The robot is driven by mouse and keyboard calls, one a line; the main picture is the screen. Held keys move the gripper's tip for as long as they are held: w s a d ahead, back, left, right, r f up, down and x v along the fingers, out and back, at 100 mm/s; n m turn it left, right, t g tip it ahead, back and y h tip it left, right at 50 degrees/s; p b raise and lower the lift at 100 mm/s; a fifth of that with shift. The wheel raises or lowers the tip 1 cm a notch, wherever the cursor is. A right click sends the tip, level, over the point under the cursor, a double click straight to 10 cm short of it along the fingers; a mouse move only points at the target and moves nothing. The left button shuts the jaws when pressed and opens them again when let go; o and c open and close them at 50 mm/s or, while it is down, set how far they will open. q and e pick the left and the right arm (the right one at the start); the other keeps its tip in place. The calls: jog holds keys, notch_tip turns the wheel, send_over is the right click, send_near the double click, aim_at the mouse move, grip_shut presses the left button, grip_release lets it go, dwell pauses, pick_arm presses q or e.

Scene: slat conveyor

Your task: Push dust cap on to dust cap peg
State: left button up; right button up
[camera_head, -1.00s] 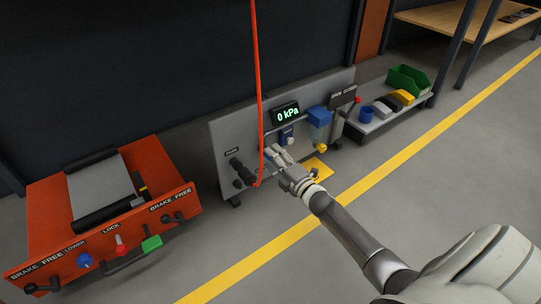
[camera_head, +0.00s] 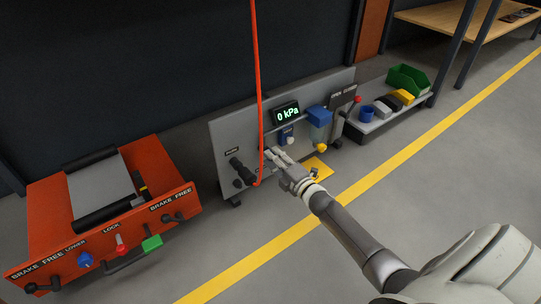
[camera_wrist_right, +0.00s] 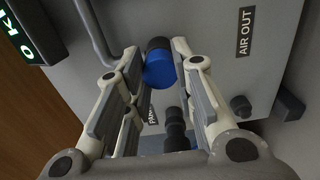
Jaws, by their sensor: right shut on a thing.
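My right gripper (camera_head: 271,153) is at the front of the grey panel (camera_head: 226,130), below the pressure display. In the right wrist view the gripper (camera_wrist_right: 160,58) is shut on a blue round cap (camera_wrist_right: 159,72), which I take to be the dust cap. A black cylindrical part (camera_wrist_right: 158,43) shows just beyond the cap, towards the panel. I cannot tell if this is the peg, or whether the cap is seated on it. In the head view my fingers hide the cap and peg. My left gripper is not in view.
A red hose (camera_head: 257,90) hangs in front of the panel, close left of my gripper. A display (camera_head: 286,114) reads 0 kPa. A blue-topped filter (camera_head: 319,122) stands to the right. An orange cart (camera_head: 45,215) is at left.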

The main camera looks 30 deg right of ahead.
jog(key=shift+s, duration=0.1)
grip_shut()
jog(key=shift+s+d+p, duration=0.15)
jog(key=shift+s+p, duration=0.55)
jog(key=shift+s, duration=0.75)
jog(key=shift+s+d+p, duration=0.1)
jog(key=shift+s+p, duration=0.6)
jog(key=shift+s, duration=0.75)
